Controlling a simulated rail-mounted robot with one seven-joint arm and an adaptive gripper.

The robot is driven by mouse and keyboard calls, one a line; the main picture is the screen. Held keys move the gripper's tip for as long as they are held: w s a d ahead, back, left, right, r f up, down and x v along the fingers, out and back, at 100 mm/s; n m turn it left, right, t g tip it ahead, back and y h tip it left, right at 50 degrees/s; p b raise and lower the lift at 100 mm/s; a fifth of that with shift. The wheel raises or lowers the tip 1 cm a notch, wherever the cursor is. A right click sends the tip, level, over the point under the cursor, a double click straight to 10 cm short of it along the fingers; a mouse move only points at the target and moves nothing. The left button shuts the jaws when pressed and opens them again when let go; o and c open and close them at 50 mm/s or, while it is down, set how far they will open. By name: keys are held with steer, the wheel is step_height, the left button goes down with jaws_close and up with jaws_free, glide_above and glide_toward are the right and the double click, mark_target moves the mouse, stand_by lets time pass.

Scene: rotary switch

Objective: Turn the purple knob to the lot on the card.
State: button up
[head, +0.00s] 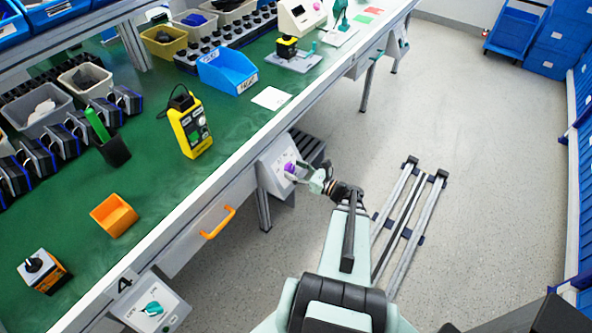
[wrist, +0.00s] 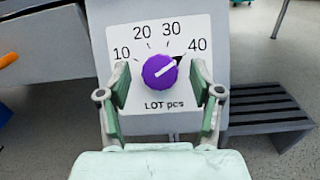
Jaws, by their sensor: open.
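The purple knob (wrist: 159,71) sits on a white dial plate (wrist: 130,38) marked 10, 20, 30, 40 and "LOT pcs". Its white pointer line slants up and right, toward the 40. My gripper (wrist: 161,75) is open, one finger on each side of the knob, with a visible gap at each side. In the head view the knob (head: 290,168) is on a grey box below the bench edge, with my gripper (head: 303,177) in front of it. A white card (head: 271,97) lies on the green bench; its writing is too small to read.
A teal knob (head: 153,308) is on another panel at the lower left. An orange drawer handle (head: 218,222) sticks out from the bench front. A dark slatted step (wrist: 262,112) stands right of the dial box. The bench (head: 160,185) carries a yellow control box (head: 190,125).

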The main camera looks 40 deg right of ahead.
steer(key=c, duration=1.1)
steer(key=shift+c, duration=0.2)
steer(key=shift+f, duration=0.1)
steer(key=n+y+b, duration=0.1)
steer(key=n, duration=0.1)
steer(key=n+g+y+b, duration=0.1)
steer(key=n, duration=0.1)
steer(key=shift+d+n, duration=0.2)
steer(key=shift+n, duration=0.1)
steer(key=shift+w+n+g+y+b, duration=0.1)
steer(key=shift+n+g+y+b, duration=0.45)
steer(key=shift+n, duration=0.85)
steer(key=shift+n+g+y+b, duration=0.45)
steer(key=shift+n+g+y, duration=0.15)
steer(key=shift+n, duration=0.8)
steer(key=shift+r, duration=0.2)
